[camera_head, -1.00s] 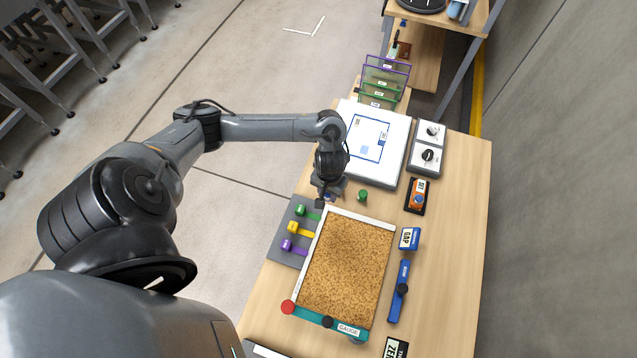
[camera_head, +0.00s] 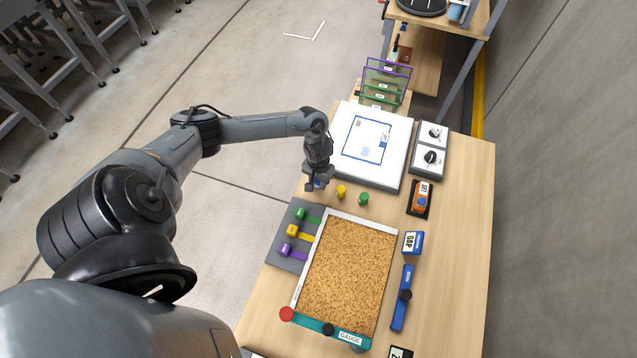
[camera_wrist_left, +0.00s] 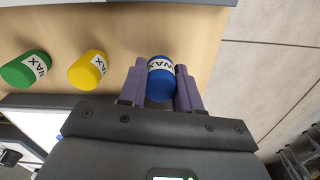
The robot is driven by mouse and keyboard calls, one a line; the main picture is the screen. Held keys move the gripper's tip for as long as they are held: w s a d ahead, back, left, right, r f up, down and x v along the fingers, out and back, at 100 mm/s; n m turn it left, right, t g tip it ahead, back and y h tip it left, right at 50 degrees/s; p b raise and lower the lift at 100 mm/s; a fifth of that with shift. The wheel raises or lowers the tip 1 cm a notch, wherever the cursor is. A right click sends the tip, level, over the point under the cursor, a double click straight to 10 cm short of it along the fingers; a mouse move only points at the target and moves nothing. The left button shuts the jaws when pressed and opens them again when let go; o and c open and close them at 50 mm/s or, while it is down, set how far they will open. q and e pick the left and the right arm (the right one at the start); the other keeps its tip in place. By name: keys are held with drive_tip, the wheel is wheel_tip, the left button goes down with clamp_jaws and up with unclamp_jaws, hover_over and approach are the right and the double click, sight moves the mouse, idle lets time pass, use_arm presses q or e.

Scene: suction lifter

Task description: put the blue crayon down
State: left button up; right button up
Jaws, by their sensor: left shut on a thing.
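The blue crayon (camera_wrist_left: 160,82) is a short blue cylinder with a white band marked WAX. My left gripper (camera_wrist_left: 160,88) is shut on it, with a finger on each side. In the head view the left gripper (camera_head: 314,186) is at the table's left edge, with a bit of blue (camera_head: 318,183) showing at its fingers. I cannot tell whether the crayon touches the table. A yellow crayon (camera_head: 341,191) and a green crayon (camera_head: 364,199) stand in a row to the right; they also show in the left wrist view, yellow (camera_wrist_left: 88,70) and green (camera_wrist_left: 25,69). My right gripper is out of view.
A cork-coloured board (camera_head: 348,270) lies nearer, with a grey rack (camera_head: 283,214) of green, yellow and purple pieces on its left. A white panel (camera_head: 397,178) lies beyond. A GAP block (camera_head: 413,243) and an orange device (camera_head: 420,200) stand to the right.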

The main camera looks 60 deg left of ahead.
use_arm(q)
drive_tip(key=shift+f, duration=0.65)
drive_tip(key=shift+f, duration=0.15)
drive_tip(key=o, duration=0.9)
drive_tip(key=shift+o, duration=0.2)
